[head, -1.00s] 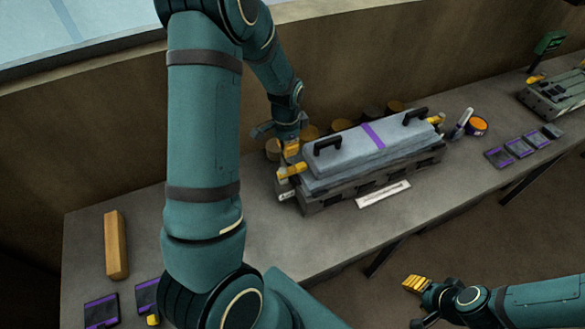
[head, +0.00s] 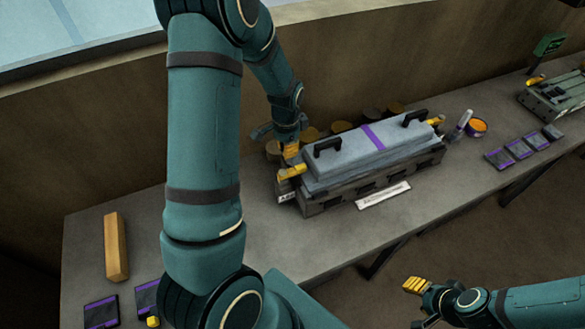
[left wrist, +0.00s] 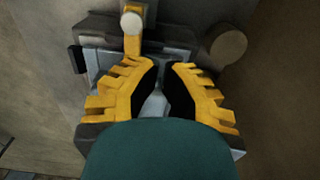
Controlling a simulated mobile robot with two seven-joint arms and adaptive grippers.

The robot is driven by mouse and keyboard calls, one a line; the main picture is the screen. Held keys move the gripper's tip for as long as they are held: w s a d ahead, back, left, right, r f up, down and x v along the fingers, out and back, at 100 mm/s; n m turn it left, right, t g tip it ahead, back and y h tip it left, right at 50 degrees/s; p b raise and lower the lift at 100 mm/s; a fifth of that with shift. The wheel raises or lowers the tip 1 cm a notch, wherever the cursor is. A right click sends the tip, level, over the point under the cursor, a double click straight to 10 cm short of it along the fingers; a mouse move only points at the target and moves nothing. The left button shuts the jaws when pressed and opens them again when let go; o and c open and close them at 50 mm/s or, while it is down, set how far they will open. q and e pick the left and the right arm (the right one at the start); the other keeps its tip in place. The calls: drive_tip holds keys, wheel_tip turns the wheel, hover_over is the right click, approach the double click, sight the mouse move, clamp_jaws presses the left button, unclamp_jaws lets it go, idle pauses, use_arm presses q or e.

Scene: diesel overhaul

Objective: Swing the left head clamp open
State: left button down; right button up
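The engine's pale grey cylinder head (head: 345,158) with a purple stripe and two black handles sits on a dark block (head: 375,183). The yellow left head clamp (head: 292,172) is at the block's left end. It also shows in the left wrist view (left wrist: 133,38), with a pale round end. My left gripper (head: 291,150) is just behind the clamp. In the left wrist view its yellow fingers (left wrist: 166,80) are apart, with a narrow gap and nothing clearly held. The clamp lies beyond the fingertips, slightly left. My right gripper (head: 416,284) is off the bench front; its finger gap is unclear.
Several round brown cans (head: 340,127) stand behind the block. Right of it are an orange-topped cup (head: 477,127), several dark purple-edged trays (head: 520,148) and another grey engine part (head: 555,95). A wooden bar (head: 116,247) lies at the left. A white label strip (head: 383,195) lies in front.

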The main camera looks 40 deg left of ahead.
sight(292, 172)
use_arm(q)
drive_tip(key=shift+f, duration=0.25)
drive_tip(key=shift+f+b, duration=0.35)
drive_tip(key=shift+b, duration=0.1)
drive_tip(key=shift+f+b, duration=1.25)
drive_tip(key=shift+f, duration=0.3)
drive_tip(key=shift+r, duration=0.25)
drive_tip(key=shift+d, duration=0.2)
drive_tip(key=shift+s+d, duration=0.25)
drive_tip(key=shift+d, duration=0.05)
drive_tip(key=shift+s+d, duration=0.15)
drive_tip(key=shift+d, duration=0.15)
drive_tip(key=shift+s+d, duration=0.15)
drive_tip(key=shift+d, duration=0.15)
drive_tip(key=shift+s+d, duration=0.25)
drive_tip(key=shift+d, duration=0.2)
drive_tip(key=shift+s+d, duration=0.2)
drive_tip(key=shift+d, duration=0.25)
